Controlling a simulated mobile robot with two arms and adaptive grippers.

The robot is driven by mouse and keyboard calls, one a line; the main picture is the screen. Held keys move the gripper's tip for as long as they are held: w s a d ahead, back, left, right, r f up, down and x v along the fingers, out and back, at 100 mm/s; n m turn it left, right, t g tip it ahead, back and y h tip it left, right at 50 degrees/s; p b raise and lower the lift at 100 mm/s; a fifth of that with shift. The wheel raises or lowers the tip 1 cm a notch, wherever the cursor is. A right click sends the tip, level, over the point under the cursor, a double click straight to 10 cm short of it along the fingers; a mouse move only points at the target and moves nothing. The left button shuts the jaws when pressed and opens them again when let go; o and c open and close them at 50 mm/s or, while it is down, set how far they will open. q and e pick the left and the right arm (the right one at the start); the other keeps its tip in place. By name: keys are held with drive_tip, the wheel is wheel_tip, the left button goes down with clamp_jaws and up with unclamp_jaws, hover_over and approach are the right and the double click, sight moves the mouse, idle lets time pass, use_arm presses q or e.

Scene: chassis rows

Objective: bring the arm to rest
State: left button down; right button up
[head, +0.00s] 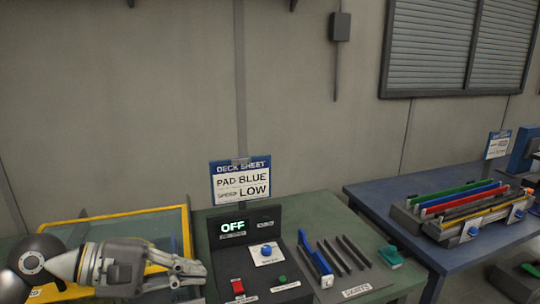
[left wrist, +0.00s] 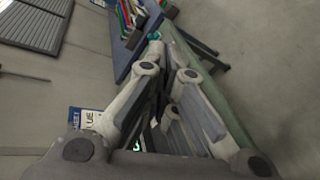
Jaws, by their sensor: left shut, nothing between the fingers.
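My left arm comes in from the left edge of the head view, low over the green bench. My left gripper (head: 198,270) points right, with its fingers together and nothing held between them. It is in front of the yellow-framed panel and to the left of the black control box. In the left wrist view the fingers of my left gripper (left wrist: 168,48) run up the picture and draw close at the tips. My right gripper shows in neither view.
The black control box (head: 262,218) reads OFF. A red switch (head: 237,286), a blue-handled tool (head: 316,258) and several dark bars lie to the right of my gripper. A sign (head: 240,180) stands behind. A blue table (head: 385,196) bears a rack of coloured bars (head: 470,208).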

use_arm(q)
wheel_tip(320, 180, up, 7)
drive_tip(key=w+d+n+t+h, duration=0.15)
drive_tip(key=n+t, duration=0.35)
drive_tip(key=n, duration=0.5)
drive_tip(key=n+t+h, duration=0.3)
drive_tip(key=n+t, duration=0.2)
drive_tip(key=n, duration=0.5)
drive_tip(key=a+f+n+t+y, duration=0.1)
drive_tip(key=a+f+n+y, duration=0.5)
drive_tip(key=f+n+y, duration=0.65)
drive_tip(key=a+f+n+y, duration=0.6)
drive_tip(key=f+n, duration=0.2)
drive_tip(key=n, duration=1)
drive_tip(key=s+d+f+n+g+h, duration=0.1)
drive_tip(key=s+d+f+n+g, duration=0.1)
drive_tip(key=s+f+n+g, duration=0.65)
drive_tip(key=s+d+f+n+g, duration=0.2)
drive_tip(key=s+f+n+g, duration=0.15)
drive_tip(key=s+f, duration=1)
drive_tip(key=s+f+m+g, duration=0.1)
drive_tip(key=s+f+g, duration=0.15)
drive_tip(key=f, duration=2.25)
drive_tip(key=s+a+f, duration=0.3)
drive_tip(key=s+f, duration=1.1)
drive_tip(key=s, duration=0.2)
drive_tip(key=shift+s+f, duration=0.4)
